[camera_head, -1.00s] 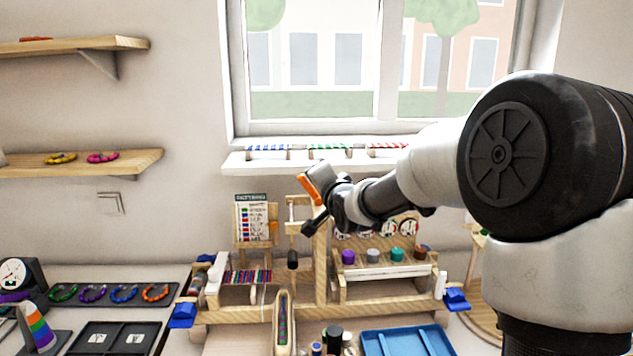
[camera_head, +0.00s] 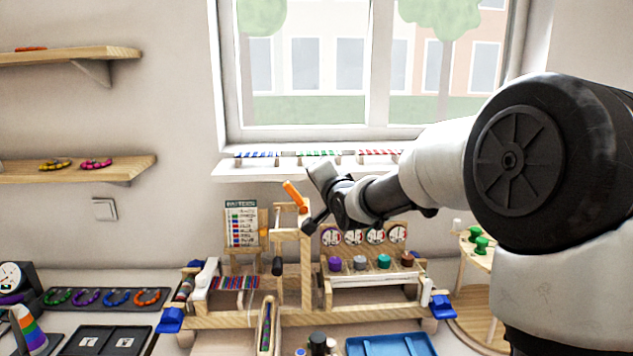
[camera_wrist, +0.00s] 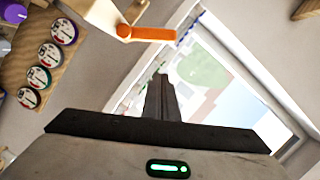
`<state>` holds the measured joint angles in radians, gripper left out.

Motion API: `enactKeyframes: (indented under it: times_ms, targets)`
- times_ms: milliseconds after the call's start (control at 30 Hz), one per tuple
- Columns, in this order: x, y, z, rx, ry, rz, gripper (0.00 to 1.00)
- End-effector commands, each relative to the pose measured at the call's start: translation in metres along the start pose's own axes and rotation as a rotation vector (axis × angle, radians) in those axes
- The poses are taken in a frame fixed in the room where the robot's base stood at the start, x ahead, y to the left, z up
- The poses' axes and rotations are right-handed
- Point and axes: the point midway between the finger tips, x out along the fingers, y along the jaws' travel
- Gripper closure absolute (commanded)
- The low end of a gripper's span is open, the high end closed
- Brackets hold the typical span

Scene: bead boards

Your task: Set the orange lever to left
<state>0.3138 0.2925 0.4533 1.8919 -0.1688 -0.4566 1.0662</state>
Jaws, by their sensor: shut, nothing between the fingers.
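The orange lever (camera_head: 295,196) is mounted at the top of a wooden post on the bead stand. In the head view it leans up and to the left from its pivot. In the wrist view the lever (camera_wrist: 150,34) runs right from its round pivot near the top edge. My gripper (camera_head: 308,228) is shut and empty, just right of the lever's post in the head view.
The wooden stand (camera_head: 300,318) carries round dials (camera_head: 353,237) and coloured knobs (camera_head: 360,262) on the right. A pattern card (camera_head: 241,224) stands at its left. A blue tray (camera_head: 390,345) lies in front. The window sill (camera_head: 290,172) with bead racks is behind.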

Motion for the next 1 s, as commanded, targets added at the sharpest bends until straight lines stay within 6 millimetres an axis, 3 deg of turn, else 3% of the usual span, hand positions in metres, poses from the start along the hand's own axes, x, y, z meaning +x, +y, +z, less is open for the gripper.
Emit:
enactKeyframes:
  times_ms: [33, 200, 400, 867, 1000]
  targets:
    - [-0.016, 0.001, -0.002, -0.005, 0.005, 0.002, 1.0]
    - [-0.054, -0.001, -0.002, -0.005, 0.005, 0.002, 1.0]
    - [-0.081, -0.001, -0.001, -0.003, 0.004, 0.001, 1.0]
    - [-0.089, 0.0, 0.0, -0.002, 0.002, 0.002, 1.0]
    - [-0.094, -0.007, 0.004, -0.1, -0.019, 0.041, 1.0]
